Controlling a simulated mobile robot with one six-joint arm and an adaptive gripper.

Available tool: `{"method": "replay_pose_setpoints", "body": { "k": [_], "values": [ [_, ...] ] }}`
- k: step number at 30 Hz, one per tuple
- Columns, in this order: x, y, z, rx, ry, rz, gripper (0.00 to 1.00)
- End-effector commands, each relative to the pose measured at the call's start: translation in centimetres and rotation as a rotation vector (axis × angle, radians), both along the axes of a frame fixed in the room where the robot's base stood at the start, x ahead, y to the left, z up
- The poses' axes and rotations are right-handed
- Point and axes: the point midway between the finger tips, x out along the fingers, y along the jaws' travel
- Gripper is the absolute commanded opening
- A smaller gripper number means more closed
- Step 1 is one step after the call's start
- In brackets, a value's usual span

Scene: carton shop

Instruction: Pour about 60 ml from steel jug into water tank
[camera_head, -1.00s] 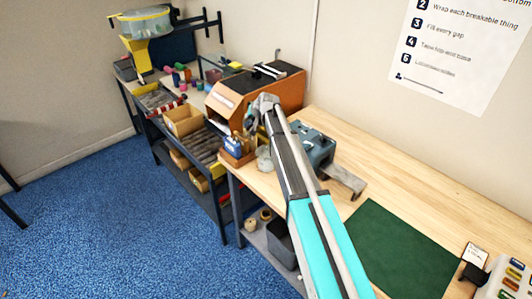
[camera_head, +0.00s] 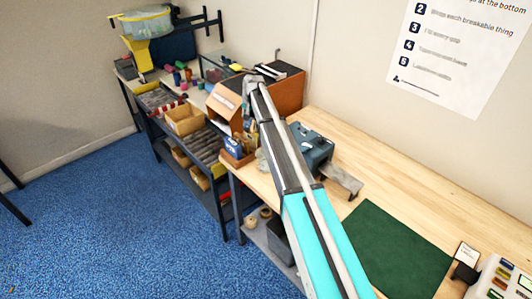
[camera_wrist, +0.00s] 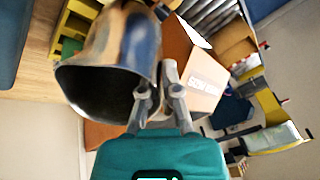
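The steel jug (camera_wrist: 128,42) fills the upper left of the wrist view, shiny with brown and blue reflections. It is tilted, with its dark open mouth toward the lower left. My gripper (camera_wrist: 159,86) has both fingers close together against the jug's near side and appears closed on it; the grasped part is mostly hidden. No liquid can be made out. A blue-grey machine (camera_head: 316,147) with a metal plate stands on the bench right of my arm. I cannot make out which part is the water tank.
An orange-brown box (camera_head: 281,95) stands behind my arm, with small goods in front. A side rack (camera_head: 184,121) with cartons and rollers is to the left. A green mat (camera_head: 398,251) lies on the wooden bench (camera_head: 430,205); the bench behind it is clear.

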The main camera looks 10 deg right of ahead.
Motion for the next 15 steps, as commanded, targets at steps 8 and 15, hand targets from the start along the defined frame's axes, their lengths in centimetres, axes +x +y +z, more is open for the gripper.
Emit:
{"method": "replay_pose_setpoints", "body": {
  "k": [8, 15],
  "values": [
    [1.7, 0.5, -0.5, -0.054, 0.132, 0.0, 0.0],
    [2.4, 0.9, -1.1, -0.095, 0.233, 0.0, 0.0]
  ]
}}
